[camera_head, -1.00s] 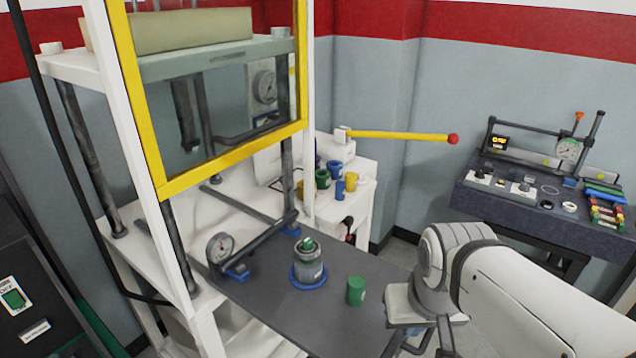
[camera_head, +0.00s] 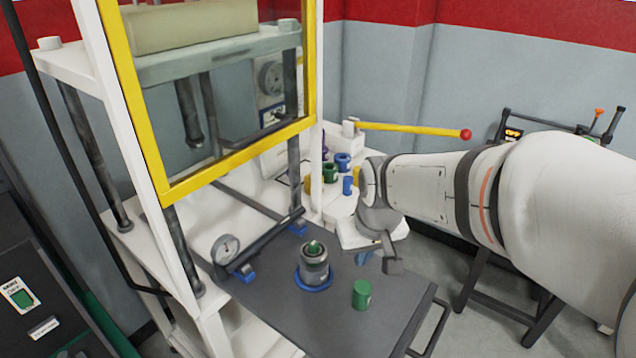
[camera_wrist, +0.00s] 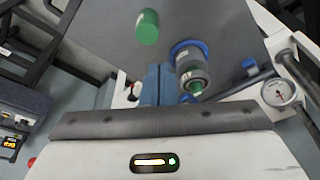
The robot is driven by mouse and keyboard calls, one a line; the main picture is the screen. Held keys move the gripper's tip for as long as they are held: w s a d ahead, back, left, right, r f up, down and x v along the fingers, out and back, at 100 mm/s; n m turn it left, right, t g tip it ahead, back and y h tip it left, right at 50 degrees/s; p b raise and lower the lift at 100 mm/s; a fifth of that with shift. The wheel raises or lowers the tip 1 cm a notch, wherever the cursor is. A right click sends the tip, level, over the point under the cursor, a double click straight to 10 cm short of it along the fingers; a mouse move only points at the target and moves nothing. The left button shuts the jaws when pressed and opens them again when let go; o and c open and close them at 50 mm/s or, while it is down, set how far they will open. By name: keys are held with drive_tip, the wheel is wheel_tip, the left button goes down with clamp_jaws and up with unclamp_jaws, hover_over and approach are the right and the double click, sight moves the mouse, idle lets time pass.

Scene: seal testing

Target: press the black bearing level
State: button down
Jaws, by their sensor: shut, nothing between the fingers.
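A grey metal cylinder (camera_head: 314,264) with a green piece (camera_head: 314,247) in its top stands upright on a blue ring (camera_head: 314,284) on the dark press table. It also shows in the wrist view (camera_wrist: 190,66). I cannot make out a separate black bearing; whether one sits in the cylinder is too small to tell. A green cylinder (camera_head: 362,294) stands apart on the table to its right. My gripper (camera_head: 368,258) is above the table, right of the grey cylinder and apart from it. Its blue fingers (camera_wrist: 158,72) are shut and empty in the wrist view.
The press frame (camera_head: 200,315) with a yellow-edged guard (camera_head: 240,160) rises at the left. A yellow lever (camera_head: 415,129) and several coloured cylinders (camera_head: 330,172) stand on a white side surface behind.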

drive_tip(key=n+p, duration=0.2)
approach(317, 255)
drive_tip(key=b+x, duration=0.3)
drive_tip(key=x, duration=0.4)
drive_tip(key=shift+b, duration=0.3)
drive_tip(key=shift+d+r, duration=0.1)
wheel_tip(317, 255, up, 6)
drive_tip(key=p, duration=0.4)
